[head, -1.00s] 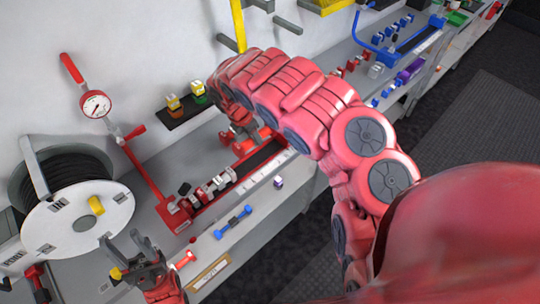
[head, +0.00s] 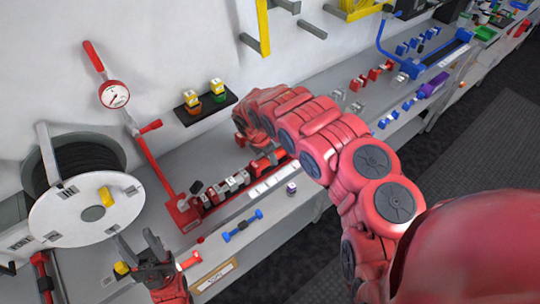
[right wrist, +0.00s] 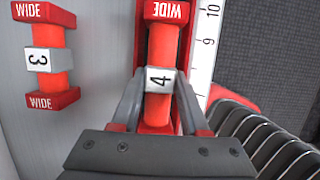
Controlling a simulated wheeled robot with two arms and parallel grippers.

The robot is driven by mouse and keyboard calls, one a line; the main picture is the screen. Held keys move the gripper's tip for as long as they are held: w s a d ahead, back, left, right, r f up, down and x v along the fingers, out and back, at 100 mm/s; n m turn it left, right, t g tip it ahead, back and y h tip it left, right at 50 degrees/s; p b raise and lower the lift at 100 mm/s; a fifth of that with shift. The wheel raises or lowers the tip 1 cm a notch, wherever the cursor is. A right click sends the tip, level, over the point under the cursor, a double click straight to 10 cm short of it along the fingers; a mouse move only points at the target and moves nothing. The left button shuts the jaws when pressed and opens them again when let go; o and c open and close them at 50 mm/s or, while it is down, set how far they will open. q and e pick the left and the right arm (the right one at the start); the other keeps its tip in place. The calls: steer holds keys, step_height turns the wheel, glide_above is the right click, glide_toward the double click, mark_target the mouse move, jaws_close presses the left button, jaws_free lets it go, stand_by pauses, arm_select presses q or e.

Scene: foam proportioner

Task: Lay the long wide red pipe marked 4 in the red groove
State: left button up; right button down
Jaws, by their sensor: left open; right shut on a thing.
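In the right wrist view, the red pipe marked 4 (right wrist: 161,48), with a WIDE end, lies lengthwise between the red groove's side walls (right wrist: 140,40). I cannot tell whether it rests on the groove's floor. My right gripper (right wrist: 160,80) is shut on its white middle band. The near end of the pipe is hidden by the gripper. In the head view, my right arm hides most of this gripper and pipe. The groove's red base (head: 182,212) shows by the lever stand. My left gripper (head: 134,238) is open and empty, over the bench's near left part.
Several short fittings (head: 222,188) sit in the left part of the groove. A white scale (right wrist: 204,50) runs along its edge. A red pipe marked 3 (right wrist: 38,58) lies beside it. A hose reel (head: 92,200) stands left; a blue pipe (head: 243,225) lies in front.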

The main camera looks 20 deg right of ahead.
mark_target(266, 160)
steer(key=shift+f, duration=0.1)
steer(key=shift+c, duration=2.1)
jaws_free()
steer(key=shift+r, duration=0.35)
steer(key=b+v, duration=0.1)
steer(key=v, duration=0.4)
steer(key=p+v, duration=0.6)
steer(key=shift+a+r+p, duration=0.2)
steer(key=shift+r+p, duration=0.1)
